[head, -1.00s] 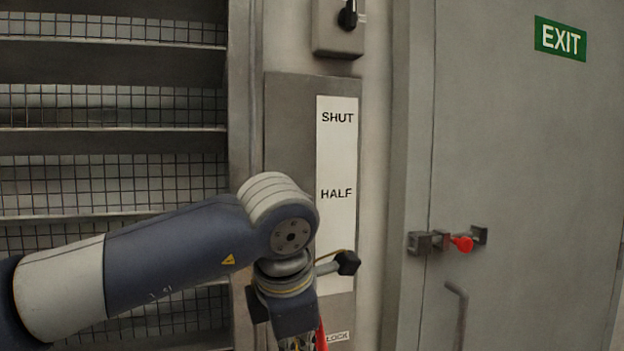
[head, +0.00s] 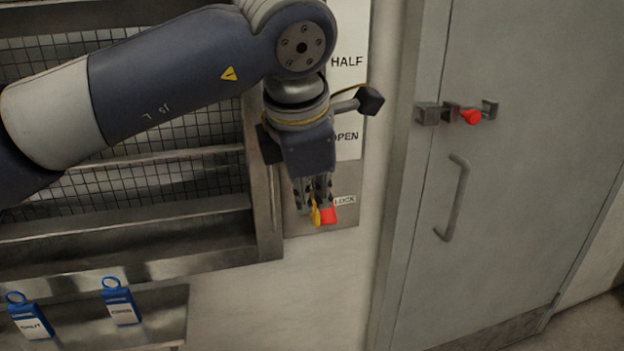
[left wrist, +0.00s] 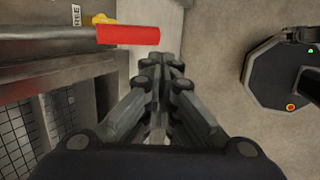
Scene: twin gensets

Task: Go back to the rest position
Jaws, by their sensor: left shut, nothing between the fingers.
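My left gripper (head: 317,196) points down in front of the lower end of the lever panel (head: 290,218), its fingers shut and empty. A red grip (head: 329,216) shows at its fingertips in the head view, with a yellow piece (head: 315,214) beside it. In the left wrist view the closed fingers (left wrist: 160,72) are in the middle, and the red-ended bar (left wrist: 128,34) lies to their left. The fingers are not around it; I cannot tell whether they touch. My right gripper is not in view.
The louvre frame (head: 266,200) stands close behind my left arm. Blue tags (head: 121,306) hang below it. To the right is a grey door (head: 530,170) with a handle (head: 460,195) and a red-knobbed latch (head: 470,116). Bare wall is below the panel.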

